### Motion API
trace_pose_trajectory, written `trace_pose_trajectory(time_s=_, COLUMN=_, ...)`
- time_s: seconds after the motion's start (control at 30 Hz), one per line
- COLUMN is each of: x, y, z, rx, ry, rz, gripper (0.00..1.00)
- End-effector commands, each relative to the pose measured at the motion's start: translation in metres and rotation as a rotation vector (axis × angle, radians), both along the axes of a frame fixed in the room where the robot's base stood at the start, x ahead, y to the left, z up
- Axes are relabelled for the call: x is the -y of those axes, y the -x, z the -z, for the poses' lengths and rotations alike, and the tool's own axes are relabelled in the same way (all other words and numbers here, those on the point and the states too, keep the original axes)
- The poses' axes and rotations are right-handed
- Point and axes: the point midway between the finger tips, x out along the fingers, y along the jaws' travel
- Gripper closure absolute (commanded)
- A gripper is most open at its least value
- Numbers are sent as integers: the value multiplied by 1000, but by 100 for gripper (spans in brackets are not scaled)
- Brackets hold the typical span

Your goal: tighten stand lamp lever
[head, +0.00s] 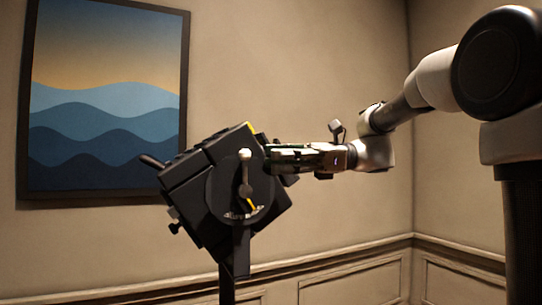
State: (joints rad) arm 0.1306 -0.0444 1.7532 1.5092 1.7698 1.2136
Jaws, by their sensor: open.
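The stand lamp (200,190) is a black boxy head on a dark upright pole (227,285), and the head is tilted. A round dark plate sits on the side facing the camera. The pale lever (245,178), with a rounded knob at its top end, stands roughly upright on this plate. My gripper (272,158) reaches in from the right and is open, its fingers level with the lever's upper part. The fingertips are close to the lamp head's right side. I cannot tell whether they touch it or lie in front of it or behind it.
A framed picture of blue waves (105,100) hangs on the beige wall behind the lamp. A second dark handle (152,162) and a small knob (175,228) stick out of the lamp's left side. The space below my arm looks clear down to the wall panelling (345,265).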

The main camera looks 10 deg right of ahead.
Motion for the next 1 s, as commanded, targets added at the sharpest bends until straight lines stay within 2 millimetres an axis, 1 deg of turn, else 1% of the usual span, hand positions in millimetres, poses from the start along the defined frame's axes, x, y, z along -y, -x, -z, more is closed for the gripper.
trace_pose_trajectory(time_s=0.07, x=-3, y=-4, z=-7, rx=-19, ry=-29, rz=-10, gripper=56)
trace_pose_trajectory(time_s=0.17, x=-15, y=-2, z=-9, rx=-22, ry=-35, rz=-13, gripper=56)
trace_pose_trajectory(time_s=0.4, x=-56, y=2, z=-9, rx=-20, ry=-33, rz=-13, gripper=56)
trace_pose_trajectory(time_s=0.5, x=-68, y=2, z=-8, rx=-20, ry=-32, rz=-12, gripper=56)
trace_pose_trajectory(time_s=0.67, x=-78, y=3, z=-8, rx=-20, ry=-31, rz=-8, gripper=56)
trace_pose_trajectory(time_s=0.9, x=-78, y=3, z=-8, rx=-20, ry=-31, rz=-8, gripper=56)
trace_pose_trajectory(time_s=0.97, x=-78, y=3, z=-8, rx=-20, ry=-31, rz=-8, gripper=67)
trace_pose_trajectory(time_s=1.0, x=-78, y=3, z=-8, rx=-20, ry=-31, rz=-8, gripper=74)
